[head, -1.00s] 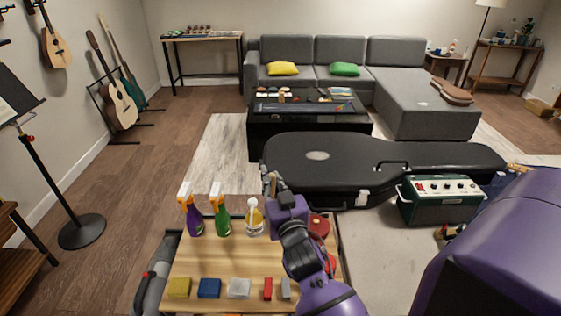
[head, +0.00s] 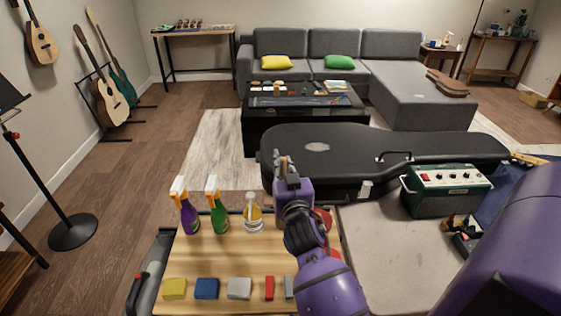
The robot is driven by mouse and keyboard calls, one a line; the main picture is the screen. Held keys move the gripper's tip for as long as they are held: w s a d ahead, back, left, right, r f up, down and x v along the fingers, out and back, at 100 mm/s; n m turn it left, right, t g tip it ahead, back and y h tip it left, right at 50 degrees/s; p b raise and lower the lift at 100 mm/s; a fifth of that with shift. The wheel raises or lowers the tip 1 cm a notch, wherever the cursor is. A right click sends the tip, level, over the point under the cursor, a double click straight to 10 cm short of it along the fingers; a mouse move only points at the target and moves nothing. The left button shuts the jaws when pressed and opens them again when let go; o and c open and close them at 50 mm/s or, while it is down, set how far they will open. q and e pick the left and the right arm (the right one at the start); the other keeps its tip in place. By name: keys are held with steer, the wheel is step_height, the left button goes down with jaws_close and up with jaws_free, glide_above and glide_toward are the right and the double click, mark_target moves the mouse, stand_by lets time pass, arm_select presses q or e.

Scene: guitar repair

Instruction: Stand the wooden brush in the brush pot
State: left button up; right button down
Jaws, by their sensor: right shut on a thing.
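My right gripper (head: 283,168) is raised over the near edge of the black guitar case as I see it, above the back of the wooden cart top. It is shut on a small, thin brownish thing that looks like the wooden brush; the fingers hide most of it. No brush pot can be made out for certain. My left gripper is out of view.
The cart top (head: 225,260) holds a purple spray bottle (head: 188,215), a green one (head: 218,215), a clear bottle (head: 253,213) and several coloured blocks. The guitar case (head: 330,150) lies behind.

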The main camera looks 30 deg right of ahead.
steer(key=shift+f+b, duration=0.45)
steer(key=shift+f, duration=0.5)
steer(key=shift+f+b, duration=0.85)
steer(key=shift+f, duration=0.75)
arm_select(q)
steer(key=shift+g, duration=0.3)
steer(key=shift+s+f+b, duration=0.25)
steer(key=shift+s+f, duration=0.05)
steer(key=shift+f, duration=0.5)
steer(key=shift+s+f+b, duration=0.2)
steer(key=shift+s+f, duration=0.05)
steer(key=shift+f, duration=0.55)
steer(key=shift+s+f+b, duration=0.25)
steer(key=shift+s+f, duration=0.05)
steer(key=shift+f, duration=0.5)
arm_select(e)
steer(key=shift+f, duration=1.1)
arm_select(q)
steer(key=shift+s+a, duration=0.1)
arm_select(e)
steer(key=c, duration=1.6)
jaws_free()
steer(key=shift+c, duration=0.2)
steer(key=v, duration=0.7)
steer(key=shift+s, duration=0.25)
steer(key=shift+a, duration=0.15)
